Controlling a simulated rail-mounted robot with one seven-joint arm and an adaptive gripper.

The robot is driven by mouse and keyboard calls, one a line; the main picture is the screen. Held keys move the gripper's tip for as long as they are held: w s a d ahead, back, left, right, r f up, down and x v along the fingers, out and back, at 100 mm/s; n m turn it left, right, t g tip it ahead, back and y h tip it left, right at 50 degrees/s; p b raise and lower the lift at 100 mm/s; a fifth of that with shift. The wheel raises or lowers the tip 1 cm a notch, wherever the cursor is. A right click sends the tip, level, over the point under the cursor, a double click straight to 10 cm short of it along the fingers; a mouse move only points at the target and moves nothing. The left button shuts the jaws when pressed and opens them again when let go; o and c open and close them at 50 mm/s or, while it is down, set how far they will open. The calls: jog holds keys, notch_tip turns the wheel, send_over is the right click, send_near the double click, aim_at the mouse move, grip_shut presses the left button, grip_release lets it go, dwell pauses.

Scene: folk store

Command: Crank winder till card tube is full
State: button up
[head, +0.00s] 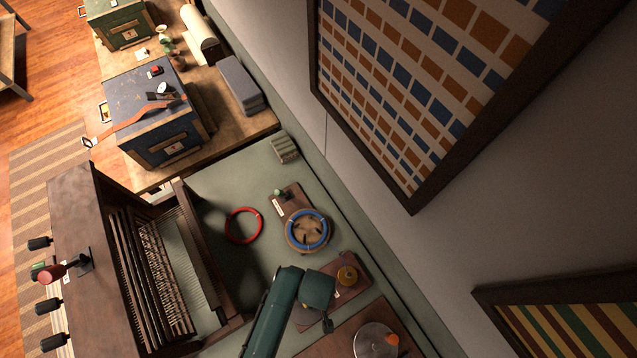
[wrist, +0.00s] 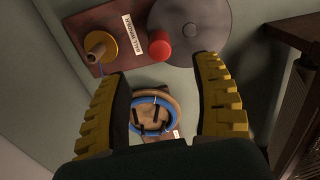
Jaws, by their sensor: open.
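The ball winder (wrist: 128,65) is a brown board with a lettered label in the wrist view. It bears a small tan tube on a yellow flange (wrist: 97,45), with a bit of blue at its lower edge. My gripper (wrist: 163,70) is open and empty. The red knob appears between and just beyond its fingertips, apart from them. In the head view my gripper (head: 327,324) is partly hidden by its own wrist.
A blue yarn ring (head: 307,214) lies on a round wooden holder near the winder. A red ring (head: 243,226) lies left of it on the green counter (head: 225,180). A wooden loom-like frame (head: 105,250) stands at left. Framed textiles (head: 412,75) hang on the wall.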

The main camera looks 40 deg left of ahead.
notch_tip(320, 180, down, 10)
jog(key=b, duration=0.7)
jog(key=shift+r, duration=0.2)
jog(key=shift+r+p, duration=0.25)
jog(key=shift+p, duration=0.05)
jog(key=shift+f, duration=0.15)
jog(key=c, duration=1)
